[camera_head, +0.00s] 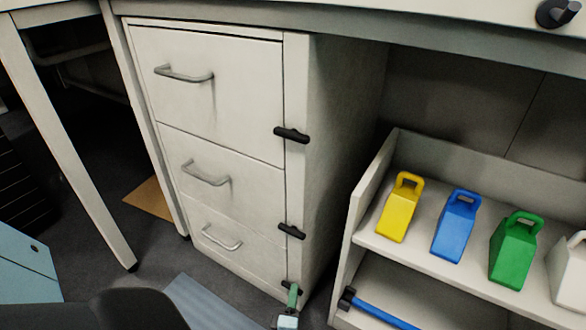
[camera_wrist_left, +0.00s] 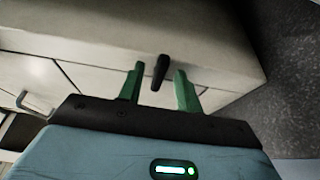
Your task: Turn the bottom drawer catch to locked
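The white drawer cabinet has three stacked drawers; the bottom drawer (camera_head: 225,250) is closed. Its small black catch (camera_head: 286,284) is mostly hidden behind my left gripper in the head view. In the left wrist view the catch (camera_wrist_left: 160,72) stands between the two green fingers, with a visible gap on each side. My left gripper (camera_head: 293,296) is open around the catch; it also shows in the left wrist view (camera_wrist_left: 159,88). The middle catch (camera_head: 291,231) and top catch (camera_head: 291,135) lie roughly crosswise on the front post. My right gripper is not in view.
A low white shelf (camera_head: 352,238) stands to the right, with yellow (camera_head: 400,212), blue (camera_head: 455,230) and green (camera_head: 513,255) handled blocks on it. A blue bar with a black end (camera_head: 375,310) is lower down. A table leg (camera_head: 75,165) stands left of the cabinet.

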